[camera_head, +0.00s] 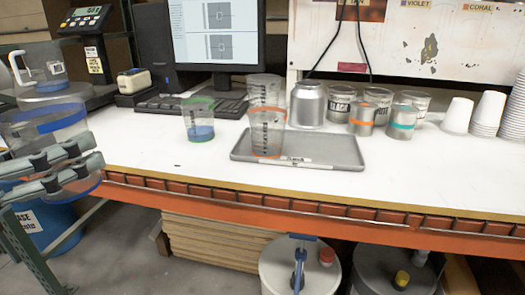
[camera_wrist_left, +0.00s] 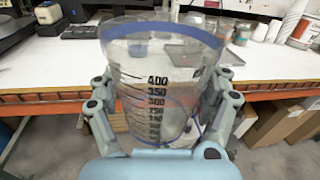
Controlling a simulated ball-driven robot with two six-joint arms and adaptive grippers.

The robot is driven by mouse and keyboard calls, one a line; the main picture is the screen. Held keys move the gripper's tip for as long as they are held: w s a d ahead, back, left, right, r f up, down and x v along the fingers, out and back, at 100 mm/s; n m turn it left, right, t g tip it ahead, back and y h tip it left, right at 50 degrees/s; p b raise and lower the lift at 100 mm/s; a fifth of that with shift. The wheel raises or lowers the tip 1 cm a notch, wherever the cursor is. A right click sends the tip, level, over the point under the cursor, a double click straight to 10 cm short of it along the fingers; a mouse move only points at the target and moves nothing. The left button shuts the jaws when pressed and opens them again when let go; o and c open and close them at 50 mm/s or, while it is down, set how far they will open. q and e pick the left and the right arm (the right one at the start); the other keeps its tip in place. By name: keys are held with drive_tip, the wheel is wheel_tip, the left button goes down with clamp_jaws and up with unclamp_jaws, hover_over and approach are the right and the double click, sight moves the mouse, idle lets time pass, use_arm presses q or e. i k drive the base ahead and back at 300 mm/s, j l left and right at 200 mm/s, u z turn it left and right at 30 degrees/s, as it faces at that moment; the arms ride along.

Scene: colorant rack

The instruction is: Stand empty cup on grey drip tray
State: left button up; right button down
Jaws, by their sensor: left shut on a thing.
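My left gripper (camera_head: 84,160) is at the left of the head view, in front of the table edge. It is shut around a clear graduated cup with a blue band (camera_head: 58,122). In the left wrist view the cup (camera_wrist_left: 155,75) stands roughly upright between the fingers of the gripper (camera_wrist_left: 157,105); I see no clear liquid in it. The grey drip tray (camera_head: 335,152) lies on the white table, well right of the held cup. My right gripper is not in view.
A green-rimmed cup with blue liquid (camera_head: 199,122) stands left of the tray. A metal can (camera_head: 308,105), banded cans and white cup stacks (camera_head: 487,112) stand behind and right. A keyboard (camera_head: 195,105) and monitor are behind. The tray's right part is bare.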

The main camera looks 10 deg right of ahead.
sight(326, 156)
drive_tip(key=l, duration=1.8)
drive_tip(key=i+l, duration=0.2)
drive_tip(key=l, duration=0.15)
drive_tip(key=i+l, duration=0.15)
drive_tip(key=l, duration=0.2)
